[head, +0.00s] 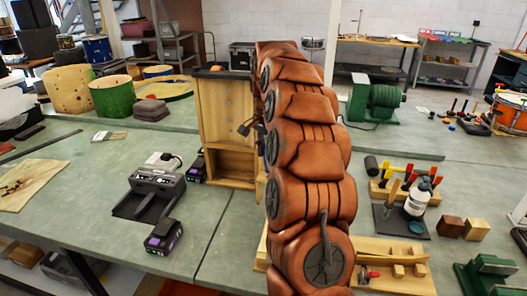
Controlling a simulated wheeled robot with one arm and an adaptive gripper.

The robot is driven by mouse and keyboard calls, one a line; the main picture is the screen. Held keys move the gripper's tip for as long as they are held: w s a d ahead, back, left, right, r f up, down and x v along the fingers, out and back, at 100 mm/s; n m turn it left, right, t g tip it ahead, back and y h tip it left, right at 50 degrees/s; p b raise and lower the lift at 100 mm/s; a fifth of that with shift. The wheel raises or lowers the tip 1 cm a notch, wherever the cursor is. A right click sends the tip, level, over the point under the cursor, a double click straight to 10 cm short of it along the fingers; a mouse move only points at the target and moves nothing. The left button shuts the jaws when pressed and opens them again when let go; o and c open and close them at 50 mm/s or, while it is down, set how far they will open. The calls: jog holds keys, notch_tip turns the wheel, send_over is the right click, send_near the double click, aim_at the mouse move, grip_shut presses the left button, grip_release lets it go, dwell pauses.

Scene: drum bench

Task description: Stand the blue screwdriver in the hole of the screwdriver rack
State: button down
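A low wooden block (380,191) with upright tools, some with yellow and red handles, stands on the bench right of my arm. It looks like the screwdriver rack, but its holes are too small to make out. I cannot pick out the blue screwdriver; it may be hidden behind my arm. My copper-coloured arm fills the middle of the view. Small dark parts at its left edge, in front of the wooden cabinet, look like my gripper (250,127). Most of it is hidden, and I cannot see whether it is open or holds anything.
The wooden cabinet (226,105) stands left of my arm. A black charger (155,190) and a battery (164,237) lie on the left bench. A white bottle (417,199), wooden blocks (463,228) and a wooden tray (400,284) are at right. A green machine (376,100) stands behind.

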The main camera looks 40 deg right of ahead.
jog(key=shift+f+b, duration=0.4)
jog(key=shift+f, duration=0.45)
jog(key=c, duration=0.8)
grip_release()
notch_tip(320, 180, up, 7)
jog(key=shift+f, duration=0.2)
jog(key=shift+s+a+r, duration=0.1)
jog(key=shift+r, duration=0.35)
